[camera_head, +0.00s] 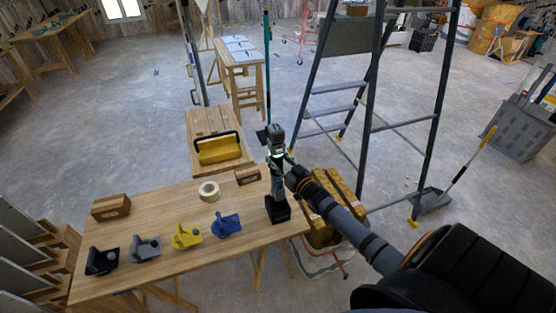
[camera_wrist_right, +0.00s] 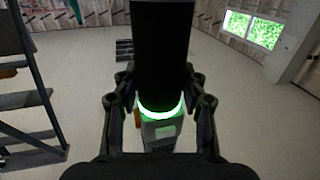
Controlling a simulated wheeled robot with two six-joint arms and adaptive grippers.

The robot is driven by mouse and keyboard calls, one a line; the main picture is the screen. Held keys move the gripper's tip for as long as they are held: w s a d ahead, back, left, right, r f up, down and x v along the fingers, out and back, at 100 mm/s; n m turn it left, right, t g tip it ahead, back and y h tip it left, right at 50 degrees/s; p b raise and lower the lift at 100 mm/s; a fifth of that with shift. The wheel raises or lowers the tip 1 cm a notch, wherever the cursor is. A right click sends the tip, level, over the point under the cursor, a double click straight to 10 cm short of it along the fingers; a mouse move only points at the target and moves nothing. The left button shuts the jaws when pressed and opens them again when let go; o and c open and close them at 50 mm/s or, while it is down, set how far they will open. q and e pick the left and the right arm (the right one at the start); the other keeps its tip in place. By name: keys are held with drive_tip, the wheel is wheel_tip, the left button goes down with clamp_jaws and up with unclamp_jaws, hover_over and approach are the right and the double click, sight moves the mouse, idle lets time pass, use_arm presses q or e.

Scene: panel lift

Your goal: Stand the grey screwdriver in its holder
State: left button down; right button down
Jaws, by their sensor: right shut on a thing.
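The grey screwdriver (camera_head: 279,189) is upright near the right end of the workbench, with a dark top, a glowing green ring and a grey lower body. Its lower end meets a black block-like holder (camera_head: 279,212) on the bench; I cannot tell how deep it sits. My right gripper (camera_head: 287,165) comes in from the right and is shut on the screwdriver. In the right wrist view, the fingers (camera_wrist_right: 160,88) are on both sides of its black part, above the green ring; the grey body (camera_wrist_right: 159,135) shows below. My left gripper is not in view.
The workbench (camera_head: 165,205) also bears black (camera_head: 101,260), grey (camera_head: 146,247), yellow (camera_head: 186,236) and blue (camera_head: 227,224) tools, a tape roll (camera_head: 209,190) and small brown boxes. A yellow toolbox (camera_head: 217,149) stands behind. A stepladder (camera_head: 375,110) stands right of the bench.

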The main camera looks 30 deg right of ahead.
sight(281, 180)
drive_tip(key=shift+f+b, duration=1.45)
drive_tip(key=shift+f, duration=0.2)
drive_tip(key=shift+a, duration=0.1)
drive_tip(key=shift+f+b, duration=0.35)
drive_tip(key=shift+f, duration=0.25)
drive_tip(key=shift+f+b, duration=0.8)
drive_tip(key=shift+f, duration=0.15)
idle(0.4)
drive_tip(key=shift+f+b, duration=1.15)
idle(0.4)
